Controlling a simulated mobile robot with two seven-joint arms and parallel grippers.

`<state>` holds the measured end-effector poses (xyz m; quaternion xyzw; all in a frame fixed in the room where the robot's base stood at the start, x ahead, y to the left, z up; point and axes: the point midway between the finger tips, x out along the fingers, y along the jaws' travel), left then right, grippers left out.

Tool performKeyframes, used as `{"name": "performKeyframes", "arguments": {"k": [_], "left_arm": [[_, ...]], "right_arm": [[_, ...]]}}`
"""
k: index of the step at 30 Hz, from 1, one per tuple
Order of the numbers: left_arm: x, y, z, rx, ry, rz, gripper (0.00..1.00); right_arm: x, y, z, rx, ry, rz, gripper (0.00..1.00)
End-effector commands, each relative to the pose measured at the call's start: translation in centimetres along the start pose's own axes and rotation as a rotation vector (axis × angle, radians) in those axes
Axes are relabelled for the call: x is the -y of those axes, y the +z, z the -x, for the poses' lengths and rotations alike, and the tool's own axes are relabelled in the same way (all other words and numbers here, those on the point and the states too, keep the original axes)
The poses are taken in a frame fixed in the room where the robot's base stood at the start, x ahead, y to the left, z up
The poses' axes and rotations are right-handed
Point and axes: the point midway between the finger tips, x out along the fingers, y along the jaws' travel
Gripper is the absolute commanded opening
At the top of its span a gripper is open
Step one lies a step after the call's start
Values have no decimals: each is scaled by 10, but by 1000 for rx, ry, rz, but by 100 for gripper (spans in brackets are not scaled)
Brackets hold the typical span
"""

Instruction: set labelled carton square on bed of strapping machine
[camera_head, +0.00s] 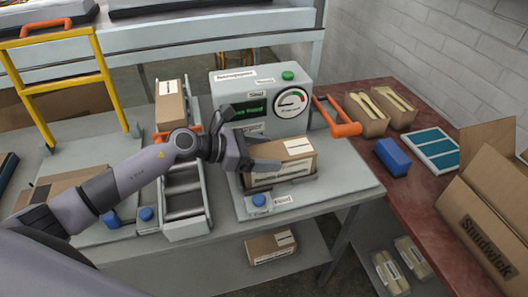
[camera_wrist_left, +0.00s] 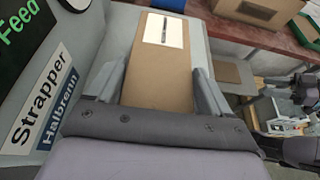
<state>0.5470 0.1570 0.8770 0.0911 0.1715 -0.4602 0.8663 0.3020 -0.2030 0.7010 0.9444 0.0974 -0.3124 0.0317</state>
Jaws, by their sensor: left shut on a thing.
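The labelled carton (camera_head: 289,160), brown with a white label on top and a strip on its front, is at the bed of the strapping machine (camera_head: 236,86). Its lower edge meets or nearly meets the dark part of the bed (camera_head: 325,196); I cannot tell if it bears its weight there. My left gripper (camera_head: 258,160) comes from the left and is shut on the carton. In the left wrist view the carton (camera_wrist_left: 158,75) lies between the two fingers (camera_wrist_left: 158,92), roughly in line with them.
An orange handle (camera_head: 340,122) sticks out right of the machine. The red table (camera_head: 385,175) holds a blue block (camera_head: 392,157), open boxes (camera_head: 366,114) and a large open carton (camera_head: 485,225).

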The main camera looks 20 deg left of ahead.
Motion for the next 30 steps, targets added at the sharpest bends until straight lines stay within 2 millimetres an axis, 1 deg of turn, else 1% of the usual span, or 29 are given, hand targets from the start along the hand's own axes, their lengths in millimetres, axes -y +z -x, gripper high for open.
{"name": "performKeyframes", "arguments": {"k": [3,8,9,10,17,21,22,26,30], "left_arm": [[0,2,0,3,1,-1,38],[0,-3,-2,3,1,-1,38],[0,-3,-1,0,0,0,90],[0,-3,-1,0,0,0,100],[0,-2,-1,-1,0,0,100],[0,4,2,0,0,0,100],[-1,0,5,-2,1,0,100],[-1,-2,24,-3,2,-1,100],[-1,-2,51,-4,3,-1,100]], "right_arm": [[0,0,0,0,0,0,43],[0,4,-3,-1,0,0,43],[0,3,-2,0,0,0,43],[0,3,-2,0,0,0,43],[0,2,-2,-1,0,0,43],[0,-3,2,-1,0,0,43],[0,-1,0,-2,0,0,43],[0,1,-1,-3,0,0,43],[0,4,-4,-3,0,0,43]]}}
